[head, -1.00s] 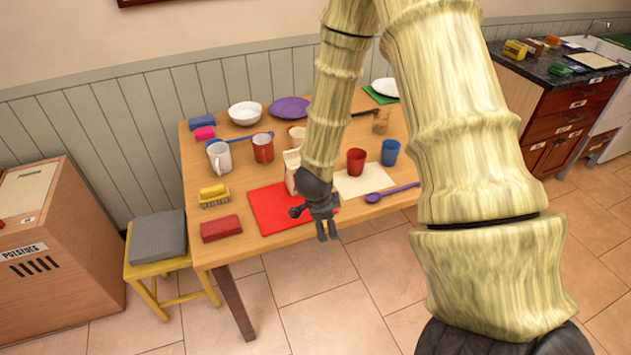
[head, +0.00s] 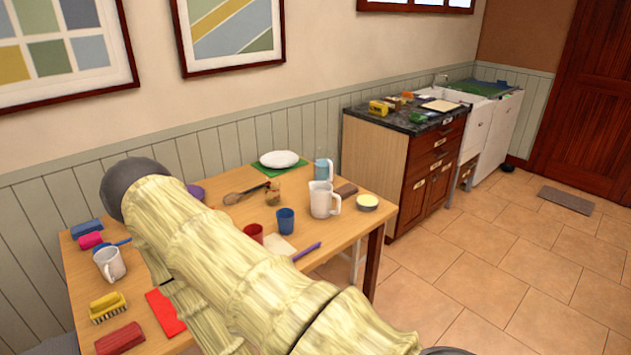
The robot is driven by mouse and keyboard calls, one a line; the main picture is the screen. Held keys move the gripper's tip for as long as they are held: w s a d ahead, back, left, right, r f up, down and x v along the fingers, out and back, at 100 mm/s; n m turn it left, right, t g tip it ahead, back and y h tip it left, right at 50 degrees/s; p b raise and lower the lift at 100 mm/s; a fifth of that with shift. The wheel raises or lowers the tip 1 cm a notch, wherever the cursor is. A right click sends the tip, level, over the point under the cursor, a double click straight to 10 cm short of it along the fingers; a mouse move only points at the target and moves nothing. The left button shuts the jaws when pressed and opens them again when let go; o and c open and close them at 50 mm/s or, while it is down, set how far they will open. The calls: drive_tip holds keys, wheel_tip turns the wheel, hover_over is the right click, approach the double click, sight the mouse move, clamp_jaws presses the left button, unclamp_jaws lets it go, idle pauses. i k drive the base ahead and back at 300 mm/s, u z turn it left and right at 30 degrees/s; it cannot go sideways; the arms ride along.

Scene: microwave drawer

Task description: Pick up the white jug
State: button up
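The white jug (head: 323,199) stands upright on the right part of the wooden table (head: 345,238), its handle toward the right. Nothing touches it from my arm in this view. My own pale, ridged arm crosses the front and left of the table. My gripper is not visible in the head view, so its place relative to the jug cannot be told.
Close to the jug are a blue cup (head: 285,220), a light-blue mug (head: 323,169), a brown block (head: 346,190) and a small bowl (head: 367,202).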

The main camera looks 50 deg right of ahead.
sight(321, 195)
drive_tip(key=u, duration=0.05)
drive_tip(key=i, duration=0.3)
drive_tip(key=z, duration=2)
